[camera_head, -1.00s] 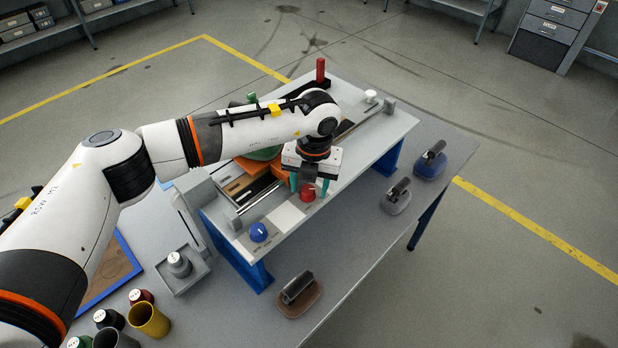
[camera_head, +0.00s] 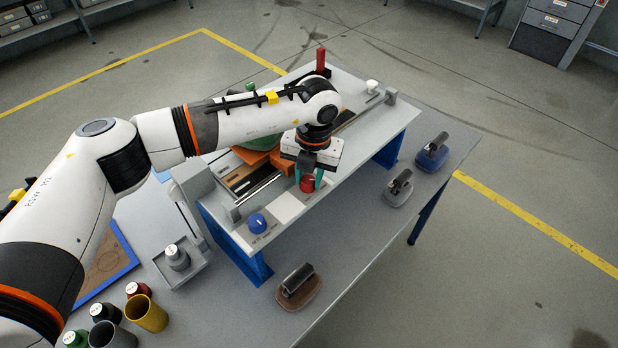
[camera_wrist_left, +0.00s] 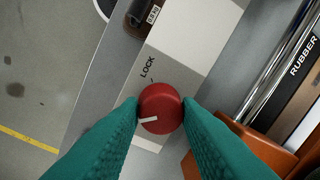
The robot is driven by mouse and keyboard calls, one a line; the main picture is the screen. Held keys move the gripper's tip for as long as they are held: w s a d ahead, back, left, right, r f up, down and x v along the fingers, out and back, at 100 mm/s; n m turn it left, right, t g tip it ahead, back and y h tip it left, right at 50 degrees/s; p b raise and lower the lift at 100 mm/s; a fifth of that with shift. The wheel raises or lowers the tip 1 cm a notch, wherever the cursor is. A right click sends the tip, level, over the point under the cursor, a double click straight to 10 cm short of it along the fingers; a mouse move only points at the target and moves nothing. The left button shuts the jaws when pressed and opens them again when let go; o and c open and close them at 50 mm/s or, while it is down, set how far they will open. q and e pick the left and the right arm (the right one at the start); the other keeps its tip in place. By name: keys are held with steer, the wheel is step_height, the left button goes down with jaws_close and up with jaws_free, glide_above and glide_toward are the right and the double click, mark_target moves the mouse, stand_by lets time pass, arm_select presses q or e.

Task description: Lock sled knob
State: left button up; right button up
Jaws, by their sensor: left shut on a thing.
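The red knob (camera_head: 308,184) sits on the top plate of the grey fixture. It also shows in the left wrist view (camera_wrist_left: 161,106), with a white pointer line aimed to the lower left and the word LOCK printed beside it. My left gripper (camera_head: 308,180) is shut on the red knob, with one green finger on each side of it. In the left wrist view the fingertips (camera_wrist_left: 161,108) touch the knob's sides. My right gripper is not in view.
A blue knob (camera_head: 258,223) sits nearer on the same fixture (camera_head: 362,150). An orange block (camera_head: 284,162) and metal rods lie beside the red knob. Several handled blocks, such as the brown one (camera_head: 299,288), stand on the table. Cups (camera_head: 147,313) stand at the lower left.

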arm_select(q)
steer(key=m+b, duration=0.5)
steer(key=b, duration=0.2)
steer(key=m+b, duration=0.5)
steer(key=b, duration=0.2)
steer(key=shift+f+m+t+h, duration=0.15)
steer(key=shift+m+t+h, duration=0.15)
steer(key=m+b, duration=0.2)
steer(key=m, duration=0.1)
steer(key=shift+a+b, duration=0.1)
steer(key=shift+b, duration=0.2)
steer(key=shift+r+m+b, duration=0.25)
steer(key=shift+m+b, duration=0.3)
steer(key=shift+m, duration=1.05)
steer(key=o, duration=1)
steer(key=shift+c, duration=0.2)
